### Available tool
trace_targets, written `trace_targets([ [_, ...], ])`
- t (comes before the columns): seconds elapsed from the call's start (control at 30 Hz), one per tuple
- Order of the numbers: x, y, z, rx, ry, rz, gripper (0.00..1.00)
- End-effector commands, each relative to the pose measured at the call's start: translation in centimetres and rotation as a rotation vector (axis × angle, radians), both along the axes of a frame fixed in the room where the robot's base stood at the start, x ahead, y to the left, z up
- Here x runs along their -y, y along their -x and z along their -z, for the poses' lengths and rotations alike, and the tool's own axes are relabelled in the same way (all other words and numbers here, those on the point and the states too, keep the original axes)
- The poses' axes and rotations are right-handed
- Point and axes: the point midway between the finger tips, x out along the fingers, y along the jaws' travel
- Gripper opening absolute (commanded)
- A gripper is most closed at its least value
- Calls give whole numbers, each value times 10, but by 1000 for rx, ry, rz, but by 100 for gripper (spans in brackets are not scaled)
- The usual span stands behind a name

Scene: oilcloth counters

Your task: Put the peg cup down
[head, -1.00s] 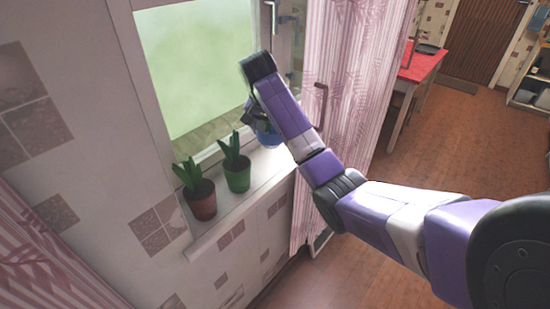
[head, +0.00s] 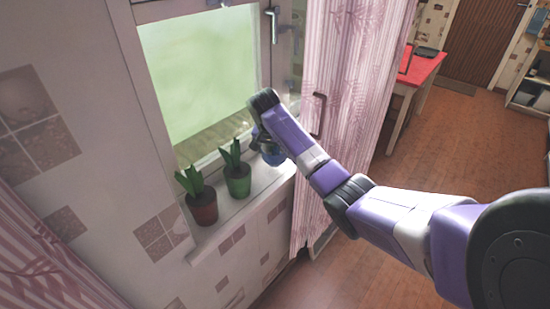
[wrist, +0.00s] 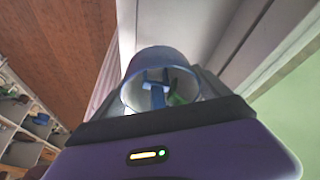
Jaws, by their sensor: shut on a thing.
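The peg cup (head: 273,157) is blue and shows partly behind my gripper in the head view, at the right end of the window sill. In the wrist view the cup (wrist: 161,64) is seen from its open top, with blue and green pegs inside. My gripper (head: 258,140) is shut on the cup. The cup is at or just above the sill (head: 226,213); my arm hides part of it, and I cannot tell if its base touches.
A green pot (head: 238,186) and a red-brown pot (head: 203,211), each with a plant, stand on the sill to the left of the cup. The window (head: 200,80) is behind. A pink curtain (head: 340,100) hangs close on the right.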

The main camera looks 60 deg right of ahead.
Motion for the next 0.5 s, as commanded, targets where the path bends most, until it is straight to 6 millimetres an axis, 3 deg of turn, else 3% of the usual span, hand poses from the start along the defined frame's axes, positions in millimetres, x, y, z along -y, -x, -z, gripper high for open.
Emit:
trace_targets([
  [0.3, 1, 1, 34, 0, 1, 1, 31],
  [0.5, 0, 0, 37, 2, 2, 1, 31],
])
